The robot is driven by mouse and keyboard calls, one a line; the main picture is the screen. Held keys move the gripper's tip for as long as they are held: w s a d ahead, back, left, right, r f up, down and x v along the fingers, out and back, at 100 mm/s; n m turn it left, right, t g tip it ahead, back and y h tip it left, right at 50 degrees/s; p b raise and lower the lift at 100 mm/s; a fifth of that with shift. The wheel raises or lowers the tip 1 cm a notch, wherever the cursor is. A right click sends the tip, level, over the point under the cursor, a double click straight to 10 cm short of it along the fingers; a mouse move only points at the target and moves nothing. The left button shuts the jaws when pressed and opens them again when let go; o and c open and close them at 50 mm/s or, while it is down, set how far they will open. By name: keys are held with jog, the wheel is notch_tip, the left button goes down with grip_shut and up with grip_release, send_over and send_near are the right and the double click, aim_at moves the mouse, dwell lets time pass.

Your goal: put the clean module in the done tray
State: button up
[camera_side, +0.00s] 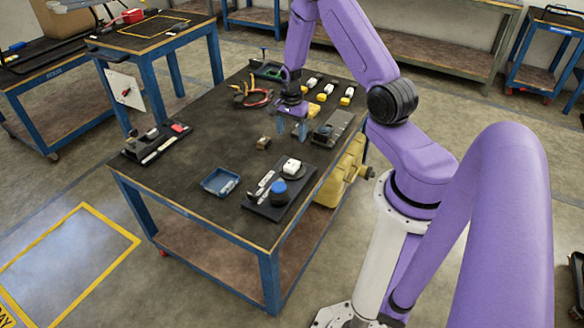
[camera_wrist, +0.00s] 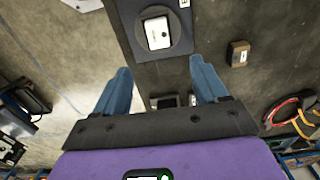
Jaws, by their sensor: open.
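My gripper (camera_side: 291,128) is open and empty above the back right of the table, fingers pointing down. In the wrist view its two blue fingers stand wide apart (camera_wrist: 160,68). A white module (camera_side: 291,165) sits on a dark round pad near the front right; it also shows beyond the fingers in the wrist view (camera_wrist: 158,33). A small open blue tray (camera_side: 220,182) lies to its left and looks empty. I cannot read a label showing which tray is the done tray. Several yellow-and-white modules (camera_side: 323,94) stand behind my gripper.
A brown block (camera_side: 263,143) stands left of my gripper and shows in the wrist view (camera_wrist: 238,53). Red-handled pliers or cable (camera_side: 252,96) lie behind it. A blue round knob (camera_side: 279,187) sits by the white module. A dark holder (camera_side: 155,144) is at the left edge. The table's middle-left is clear.

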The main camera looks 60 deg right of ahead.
send_over(292, 164)
notch_tip(292, 164, down, 8)
jog(key=shift+w+d+f, duration=0.1)
jog(key=shift+w, duration=0.05)
jog(key=f, duration=0.3)
jog(key=shift+s+f, duration=0.2)
jog(key=shift+f, duration=0.85)
jog(key=c, duration=1.2)
jog(key=shift+r, duration=0.1)
jog(key=shift+c, duration=0.2)
